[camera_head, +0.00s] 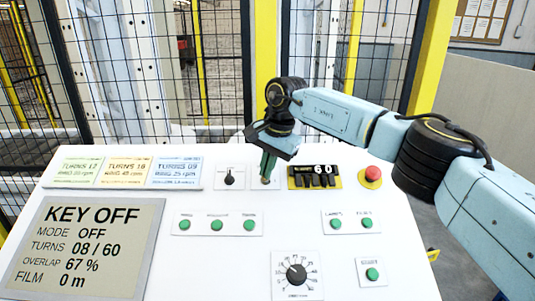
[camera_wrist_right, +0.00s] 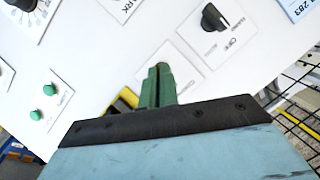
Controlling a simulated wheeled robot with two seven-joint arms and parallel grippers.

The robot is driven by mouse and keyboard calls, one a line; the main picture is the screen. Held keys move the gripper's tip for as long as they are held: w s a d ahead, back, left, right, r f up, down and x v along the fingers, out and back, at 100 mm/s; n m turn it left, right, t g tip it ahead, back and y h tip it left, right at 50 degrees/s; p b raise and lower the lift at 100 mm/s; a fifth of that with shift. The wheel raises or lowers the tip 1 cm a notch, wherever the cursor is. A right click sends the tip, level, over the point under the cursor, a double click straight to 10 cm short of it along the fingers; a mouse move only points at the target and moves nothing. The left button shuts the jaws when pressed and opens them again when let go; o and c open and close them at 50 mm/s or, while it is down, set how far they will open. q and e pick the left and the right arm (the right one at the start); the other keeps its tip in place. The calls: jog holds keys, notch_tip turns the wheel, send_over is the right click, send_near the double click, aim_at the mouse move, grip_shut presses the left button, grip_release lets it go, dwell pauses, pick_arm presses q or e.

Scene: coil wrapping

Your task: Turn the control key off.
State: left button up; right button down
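The control key's white plate (camera_wrist_right: 182,60) shows in the right wrist view around my fingertips. My right gripper (camera_head: 266,178) comes down on this plate from above, and its green fingers also show in the right wrist view (camera_wrist_right: 157,84). The fingers are close together with a thin line between them, shut at the key's place. The key itself is almost wholly hidden between them; only a small brass-coloured bit shows at the tips. My left gripper is not in view.
A black selector knob (camera_head: 229,177) sits just left of my fingers. Green buttons and a dial (camera_head: 296,274) lie nearer on the white panel. Mesh fencing stands behind.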

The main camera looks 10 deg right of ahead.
jog(key=n+h+p, duration=0.1)
jog(key=n+p, duration=0.1)
jog(key=n, duration=0.1)
jog(key=shift+w+a+r+g, duration=0.1)
jog(key=shift+r+g, duration=0.05)
jog(key=shift+g, duration=0.25)
jog(key=shift+a+n+h+p, duration=0.1)
jog(key=shift+n+h+p, duration=0.45)
jog(key=shift+n, duration=1.05)
jog(key=c, duration=1.7)
grip_release()
